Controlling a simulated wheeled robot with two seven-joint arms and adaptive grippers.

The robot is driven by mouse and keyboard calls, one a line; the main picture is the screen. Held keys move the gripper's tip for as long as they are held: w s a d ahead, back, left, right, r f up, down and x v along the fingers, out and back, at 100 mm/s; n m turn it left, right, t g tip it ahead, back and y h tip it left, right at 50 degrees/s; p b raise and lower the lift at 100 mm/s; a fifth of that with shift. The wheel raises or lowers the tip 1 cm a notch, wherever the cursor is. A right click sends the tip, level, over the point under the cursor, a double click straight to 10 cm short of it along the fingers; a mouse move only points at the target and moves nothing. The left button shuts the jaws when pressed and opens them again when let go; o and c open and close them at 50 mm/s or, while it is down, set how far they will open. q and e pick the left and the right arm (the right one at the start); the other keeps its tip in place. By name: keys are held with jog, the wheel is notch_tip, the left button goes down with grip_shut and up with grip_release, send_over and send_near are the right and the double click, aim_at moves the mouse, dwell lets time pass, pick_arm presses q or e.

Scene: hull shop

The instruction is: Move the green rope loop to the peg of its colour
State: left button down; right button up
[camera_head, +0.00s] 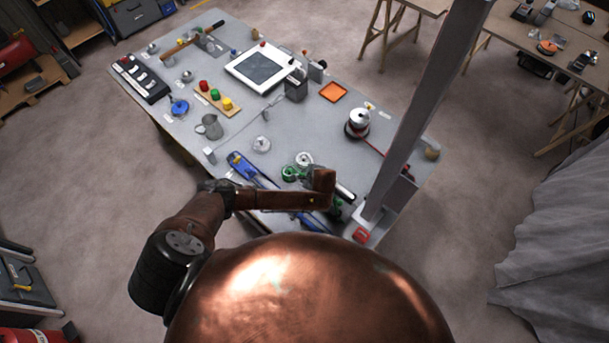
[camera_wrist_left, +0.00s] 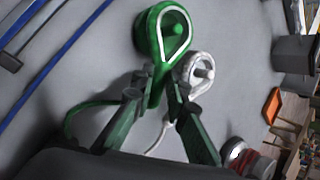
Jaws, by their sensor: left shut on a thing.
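The green rope loop (camera_wrist_left: 142,35) is in the upper middle of the left wrist view, with its tail trailing to the lower left. It also shows in the head view (camera_head: 289,174), near the table's front edge. My left gripper (camera_wrist_left: 156,92) is shut on the neck of the loop. In the head view, my arm's end mostly hides it. A green peg (camera_wrist_left: 174,29) shows inside the loop's opening; I cannot tell whether the loop is around it or above it. Just beside it, a white rope loop (camera_wrist_left: 188,70) surrounds a pale peg (camera_wrist_left: 204,71). My right gripper is out of view.
A long blue tool (camera_head: 241,165) lies left of the loops. A grey post (camera_head: 425,100) rises at the right, by a spool with red cord (camera_head: 357,121).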

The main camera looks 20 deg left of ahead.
pick_arm(q)
jog(key=shift+f, duration=0.3)
dwell(0.5)
jog(key=c, duration=1.8)
grip_release()
jog(key=shift+o, duration=0.6)
jog(key=shift+o, duration=1.4)
notch_tip(320, 180, up, 8)
jog(key=p, duration=0.8)
